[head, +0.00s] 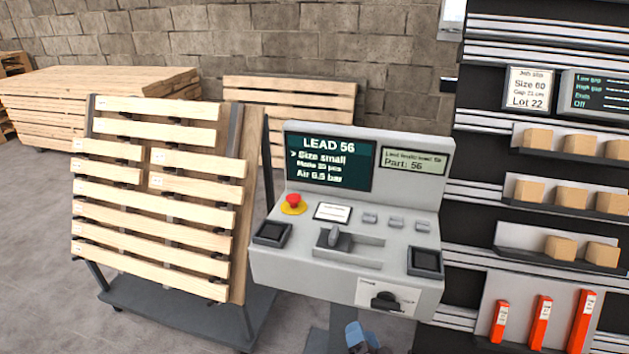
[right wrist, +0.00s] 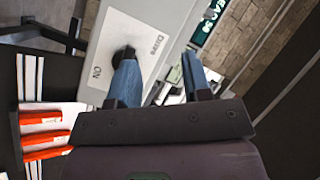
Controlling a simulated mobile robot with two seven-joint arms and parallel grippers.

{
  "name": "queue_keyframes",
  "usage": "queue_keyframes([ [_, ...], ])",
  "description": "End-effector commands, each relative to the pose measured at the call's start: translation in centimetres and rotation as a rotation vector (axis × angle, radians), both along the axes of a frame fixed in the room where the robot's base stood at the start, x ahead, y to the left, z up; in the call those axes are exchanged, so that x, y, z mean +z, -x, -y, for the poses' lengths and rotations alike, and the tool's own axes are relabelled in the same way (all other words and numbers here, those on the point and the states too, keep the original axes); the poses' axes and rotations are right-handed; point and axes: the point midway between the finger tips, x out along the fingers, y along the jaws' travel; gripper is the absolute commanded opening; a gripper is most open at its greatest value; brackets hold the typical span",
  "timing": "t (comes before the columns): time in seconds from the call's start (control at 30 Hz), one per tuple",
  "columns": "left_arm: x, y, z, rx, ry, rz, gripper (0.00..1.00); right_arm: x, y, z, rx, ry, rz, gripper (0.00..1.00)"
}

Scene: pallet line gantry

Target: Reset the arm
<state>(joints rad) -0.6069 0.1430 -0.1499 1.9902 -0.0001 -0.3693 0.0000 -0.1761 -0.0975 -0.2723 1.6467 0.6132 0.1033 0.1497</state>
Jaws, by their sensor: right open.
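The grey control console (head: 345,262) stands in the middle of the head view. On its front is a white plate with a black rotary knob (head: 385,301); the knob also shows in the right wrist view (right wrist: 123,55), beside lettering that includes "ON". A lever (head: 334,237) sits in a slot on the console top. My right gripper (head: 358,338) shows at the bottom edge of the head view, below and left of the knob. In the right wrist view its blue fingers (right wrist: 158,78) are apart with nothing between them; one overlaps the knob's edge, and contact cannot be told. My left gripper is out of view.
The console also has a red mushroom button (head: 293,204), a screen reading "LEAD 56" (head: 328,160) and two black square pads. A slatted wooden panel (head: 160,200) leans on a cart at left. Shelves with boxes and orange-red items (head: 541,322) stand at right.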

Motion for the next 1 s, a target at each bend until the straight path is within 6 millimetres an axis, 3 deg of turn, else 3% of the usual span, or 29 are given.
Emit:
queue_keyframes([
  [0.17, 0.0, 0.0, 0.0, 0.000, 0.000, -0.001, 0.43, -2.0, 4.3, 4.9, 0.119, 0.469, -0.124, 0.45],
  [0.3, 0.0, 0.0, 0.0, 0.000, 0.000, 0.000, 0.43, -3.9, 9.6, 10.9, 0.163, 0.808, -0.275, 0.45],
  [0.4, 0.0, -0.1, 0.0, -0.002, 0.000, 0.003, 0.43, -4.5, 13.1, 14.6, 0.165, 0.946, -0.351, 0.45],
  [0.5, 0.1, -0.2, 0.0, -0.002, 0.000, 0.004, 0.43, -5.1, 15.9, 16.6, 0.166, 0.989, -0.394, 0.45],
  [0.7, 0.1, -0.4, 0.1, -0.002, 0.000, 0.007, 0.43, -6.5, 18.7, 17.6, 0.180, 0.996, -0.446, 0.45],
  [1.0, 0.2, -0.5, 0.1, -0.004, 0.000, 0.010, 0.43, -6.5, 18.8, 17.6, 0.180, 0.992, -0.448, 0.45],
])
